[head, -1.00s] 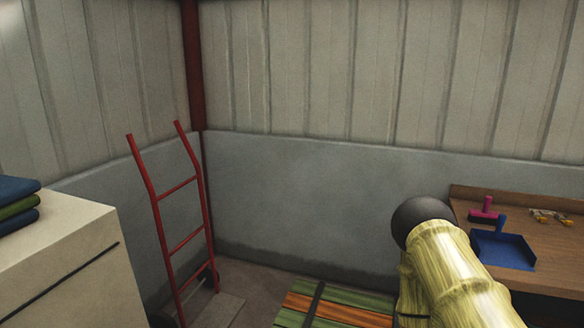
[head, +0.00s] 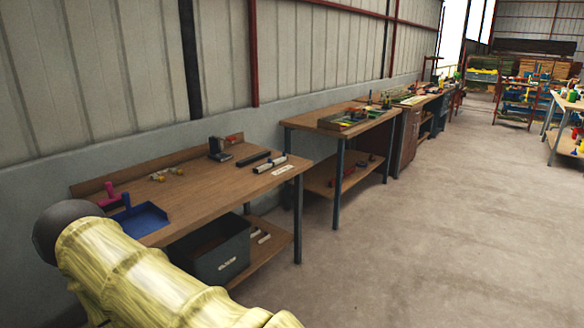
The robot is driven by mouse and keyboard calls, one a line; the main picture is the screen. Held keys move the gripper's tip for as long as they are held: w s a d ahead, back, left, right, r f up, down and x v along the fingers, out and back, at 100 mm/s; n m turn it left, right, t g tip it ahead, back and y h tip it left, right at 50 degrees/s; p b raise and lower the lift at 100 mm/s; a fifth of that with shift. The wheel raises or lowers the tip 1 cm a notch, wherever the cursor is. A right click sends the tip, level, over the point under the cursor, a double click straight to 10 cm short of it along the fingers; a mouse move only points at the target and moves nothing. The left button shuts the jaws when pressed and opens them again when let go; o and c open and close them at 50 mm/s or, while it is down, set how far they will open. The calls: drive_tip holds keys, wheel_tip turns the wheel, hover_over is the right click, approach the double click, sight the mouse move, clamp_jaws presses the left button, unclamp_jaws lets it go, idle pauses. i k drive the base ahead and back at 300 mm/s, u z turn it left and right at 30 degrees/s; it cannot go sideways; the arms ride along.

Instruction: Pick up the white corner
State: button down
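I cannot pick out a white corner with certainty in the head view. Small pale pieces lie at the right end of the near wooden workbench (head: 190,195): a dark and white bar (head: 270,163) and a flat whitish piece (head: 283,170). They are too small to identify. My arm, with a yellow wood-like surface and a dark rounded end, crosses the lower left and hides part of the bench. My gripper is not in view.
On the near bench are a blue dustpan (head: 142,220), a pink tool (head: 110,194) and a dark clamp-like device (head: 219,149). A grey bin (head: 222,262) sits below. A second bench (head: 340,121) stands beyond. Open concrete floor (head: 430,230) lies to the right.

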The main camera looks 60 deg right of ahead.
sight(264, 167)
drive_tip(key=z, duration=2.55)
drive_tip(key=i, duration=1.5)
drive_tip(key=z, duration=0.25)
